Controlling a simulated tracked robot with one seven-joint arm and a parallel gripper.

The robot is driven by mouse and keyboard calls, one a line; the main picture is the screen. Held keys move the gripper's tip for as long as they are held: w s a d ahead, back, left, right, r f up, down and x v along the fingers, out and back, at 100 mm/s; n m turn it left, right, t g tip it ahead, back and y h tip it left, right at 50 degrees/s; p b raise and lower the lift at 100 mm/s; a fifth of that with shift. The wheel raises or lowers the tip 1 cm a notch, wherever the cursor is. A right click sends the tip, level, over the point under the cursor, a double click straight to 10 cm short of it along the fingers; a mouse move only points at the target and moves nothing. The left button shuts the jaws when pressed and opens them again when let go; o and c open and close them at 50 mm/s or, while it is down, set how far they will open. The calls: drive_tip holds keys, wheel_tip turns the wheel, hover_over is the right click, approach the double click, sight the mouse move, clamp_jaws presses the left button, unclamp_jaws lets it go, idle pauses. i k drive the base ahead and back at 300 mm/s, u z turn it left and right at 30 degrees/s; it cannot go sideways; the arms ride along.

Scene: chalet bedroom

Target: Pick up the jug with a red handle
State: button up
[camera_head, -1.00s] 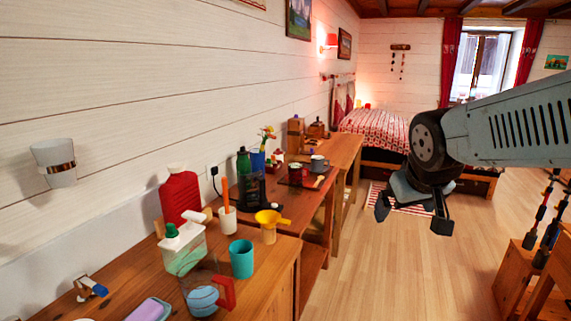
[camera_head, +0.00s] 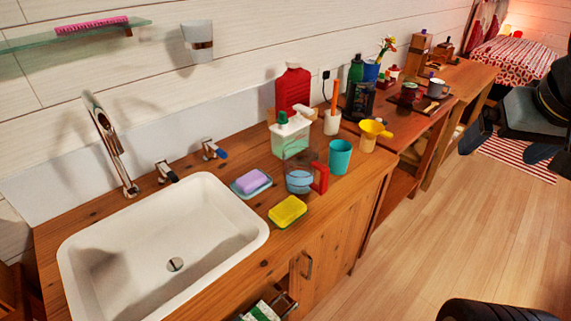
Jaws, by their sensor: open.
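The jug (camera_head: 299,181) stands upright on the wooden washstand counter. It is clear, with something light blue in its lower part, and its red handle (camera_head: 321,178) points to the right. My gripper (camera_head: 508,146) hangs at the right edge of the picture, partly cut off. Its dark fingers are apart and empty. It is over the floor side, well to the right of the jug and not touching anything.
A teal cup (camera_head: 340,157) stands close behind the jug's handle. A soap bottle (camera_head: 289,138) is behind it, a purple soap (camera_head: 251,181) to its left, a yellow sponge (camera_head: 287,211) in front. A white sink (camera_head: 165,245) fills the left.

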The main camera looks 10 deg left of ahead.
sight(301, 157)
drive_tip(key=u, duration=1)
